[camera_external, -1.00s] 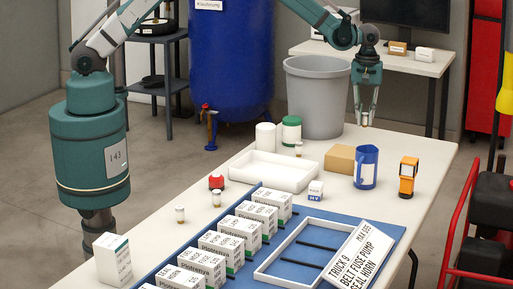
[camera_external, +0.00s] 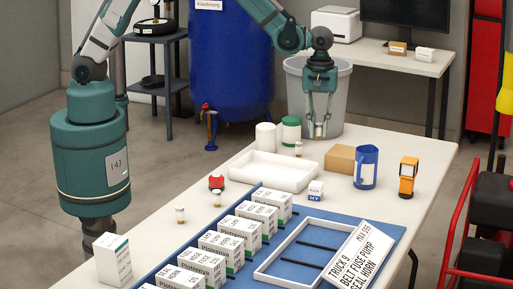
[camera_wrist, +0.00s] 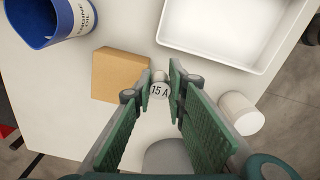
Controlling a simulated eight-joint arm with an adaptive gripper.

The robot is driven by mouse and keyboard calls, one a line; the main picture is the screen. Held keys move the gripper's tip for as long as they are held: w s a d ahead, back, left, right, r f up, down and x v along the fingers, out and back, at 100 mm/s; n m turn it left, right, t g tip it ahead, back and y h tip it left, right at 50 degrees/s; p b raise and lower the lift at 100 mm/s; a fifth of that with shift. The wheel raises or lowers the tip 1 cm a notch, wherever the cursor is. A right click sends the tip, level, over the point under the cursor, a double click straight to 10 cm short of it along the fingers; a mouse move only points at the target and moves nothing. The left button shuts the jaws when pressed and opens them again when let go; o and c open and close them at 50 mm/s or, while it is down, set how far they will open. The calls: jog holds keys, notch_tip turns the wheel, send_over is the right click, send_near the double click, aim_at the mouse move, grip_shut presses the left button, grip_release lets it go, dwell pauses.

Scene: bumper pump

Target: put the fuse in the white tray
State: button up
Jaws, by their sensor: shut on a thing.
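The white tray (camera_external: 232,170) lies on the table, an empty shallow box; its corner shows at the top right of the wrist view (camera_wrist: 205,48). My gripper (camera_external: 320,131) is shut on the fuse (camera_wrist: 159,91), a small pale round piece whose end reads "15 A". In the external view the fuse is tiny between the fingertips. The gripper is raised above the table's far part, behind and right of the tray, in front of the grey bin. A small pale piece just beyond the label is partly hidden; I cannot tell if it is separate.
White cartons (camera_external: 220,247) line the blue mat in front.

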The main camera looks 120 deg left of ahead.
jog(key=b, duration=0.2)
send_over(274, 171)
jog(key=w+d, duration=0.2)
jog(key=d, duration=0.2)
jog(key=shift+s+f, duration=0.15)
jog(key=shift+f, duration=0.2)
jog(key=shift+a, duration=0.1)
jog(key=shift+f+b, duration=0.55)
jog(key=shift+f, duration=2.6)
jog(key=shift+f, duration=0.1)
jog(key=shift+f+b, duration=0.4)
jog(key=shift+f, duration=1.35)
jog(key=shift+f, duration=0.2)
jog(key=o, duration=0.8)
jog(key=shift+r, duration=0.25)
